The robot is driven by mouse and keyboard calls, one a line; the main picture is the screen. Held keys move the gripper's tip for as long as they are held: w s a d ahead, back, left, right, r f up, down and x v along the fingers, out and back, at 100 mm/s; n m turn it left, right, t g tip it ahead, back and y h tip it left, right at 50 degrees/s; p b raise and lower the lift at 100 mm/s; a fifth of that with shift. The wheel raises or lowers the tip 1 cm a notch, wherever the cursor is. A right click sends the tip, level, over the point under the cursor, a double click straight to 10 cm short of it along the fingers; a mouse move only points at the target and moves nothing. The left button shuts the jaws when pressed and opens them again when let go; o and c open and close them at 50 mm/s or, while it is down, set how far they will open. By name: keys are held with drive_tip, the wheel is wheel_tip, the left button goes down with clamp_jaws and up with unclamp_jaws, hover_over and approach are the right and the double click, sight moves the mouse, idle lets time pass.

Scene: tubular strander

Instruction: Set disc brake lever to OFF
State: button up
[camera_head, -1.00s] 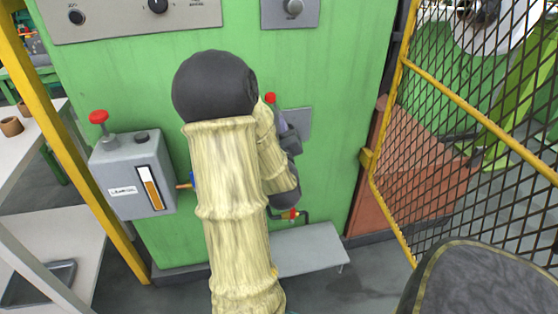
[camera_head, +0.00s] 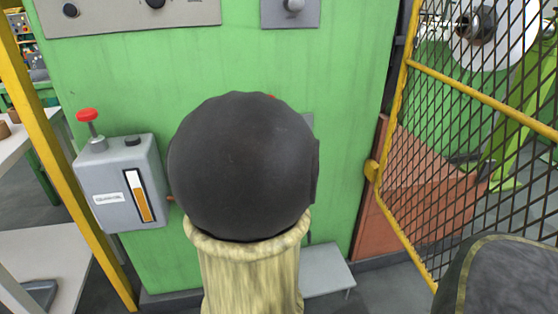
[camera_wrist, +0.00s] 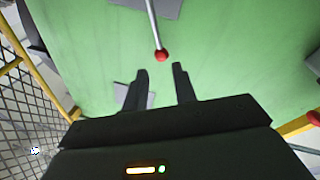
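In the wrist view a lever with a grey rod and a red ball knob (camera_wrist: 162,55) stands out in front of the green panel. My gripper (camera_wrist: 160,70) is open and empty. The knob lies just past the fingertips, roughly in line with the gap between them, and no finger clearly touches it. In the head view my arm hides the gripper and nearly all of the lever. No position markings for the lever are readable.
A grey box (camera_head: 120,185) with a red-capped plunger and an amber gauge hangs left on the green panel (camera_head: 350,110). A yellow-framed mesh guard (camera_head: 470,130) stands at right. A low grey step (camera_head: 325,270) lies below the panel.

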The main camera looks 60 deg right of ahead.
drive_tip(key=shift+b+v, duration=1.3)
drive_tip(key=shift+b, duration=0.65)
drive_tip(key=shift+w, duration=0.1)
drive_tip(key=w+a+f+n+g+y+p, duration=0.1)
drive_tip(key=w+a+f+n+y+p, duration=0.1)
drive_tip(key=w+a+f+y, duration=0.55)
drive_tip(key=w+a+f+n+g+y+p, duration=0.1)
drive_tip(key=w+a+f+y+p, duration=0.2)
drive_tip(key=w+a+f, duration=0.5)
drive_tip(key=s+a+f+n+g+y+p, duration=0.1)
drive_tip(key=s+a+f+g+y, duration=0.2)
drive_tip(key=a, duration=0.8)
drive_tip(key=s+a+f+n+g+y+p, duration=0.15)
drive_tip(key=s+a+g, duration=0.25)
drive_tip(key=a, duration=0.7)
wheel_tip(320, 180, up, 39)
drive_tip(key=p, duration=3.8)
drive_tip(key=shift+w+d+f+y, duration=0.2)
drive_tip(key=shift+d+f+y, duration=0.1)
drive_tip(key=shift+y, duration=0.1)
